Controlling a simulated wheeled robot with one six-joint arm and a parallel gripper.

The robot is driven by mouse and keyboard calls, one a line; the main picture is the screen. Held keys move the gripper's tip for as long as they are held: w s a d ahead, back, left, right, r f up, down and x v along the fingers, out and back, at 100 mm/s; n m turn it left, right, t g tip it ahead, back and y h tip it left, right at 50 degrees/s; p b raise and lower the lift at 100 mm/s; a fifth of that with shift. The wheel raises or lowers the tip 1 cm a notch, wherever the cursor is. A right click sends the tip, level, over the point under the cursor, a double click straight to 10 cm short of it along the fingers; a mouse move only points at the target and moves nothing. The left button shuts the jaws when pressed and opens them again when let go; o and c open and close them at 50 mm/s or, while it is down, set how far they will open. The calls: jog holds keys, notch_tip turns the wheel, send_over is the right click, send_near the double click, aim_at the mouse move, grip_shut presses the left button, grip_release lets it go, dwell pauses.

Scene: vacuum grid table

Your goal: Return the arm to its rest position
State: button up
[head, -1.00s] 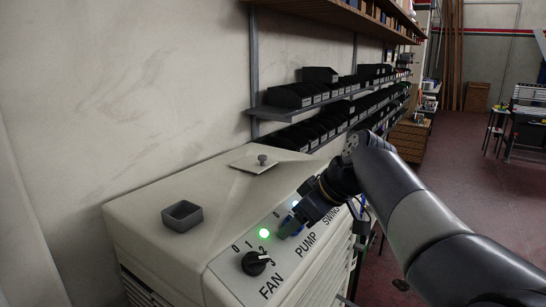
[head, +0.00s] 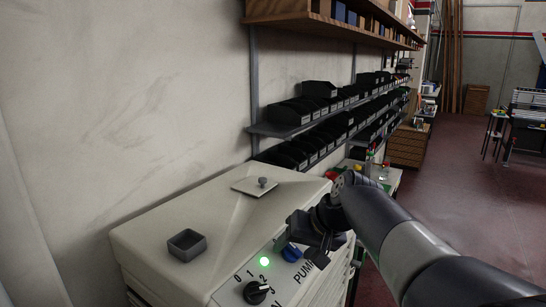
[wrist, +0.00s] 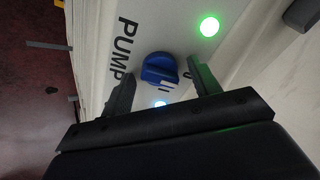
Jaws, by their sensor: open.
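My gripper (head: 314,232) is at the end of my arm, just above the sloped control panel (head: 228,283) of the cream cabinet. It is open and empty. In the wrist view its two fingers (wrist: 162,74) stand apart on either side of a blue knob (wrist: 160,70) beside the PUMP label. Whether the fingertips are fully above the knob is hard to tell. My arm reaches in from the lower right.
A black FAN knob (head: 256,292) and a lit green lamp (head: 264,262) are on the panel. A grey open box (head: 187,243) and a square plate with a small knob (head: 256,187) sit on the cabinet top. Shelves of black bins (head: 320,110) line the wall. Open floor lies right.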

jog(key=shift+r+m+p, duration=0.25)
jog(key=shift+m+p, duration=0.45)
jog(key=shift+m, duration=0.2)
jog(key=b+v, duration=0.1)
jog(key=v, duration=0.8)
jog(key=shift+s+b, duration=0.2)
jog(key=shift+b, duration=0.2)
jog(key=shift+d+r, duration=0.1)
jog(key=shift+r, duration=0.1)
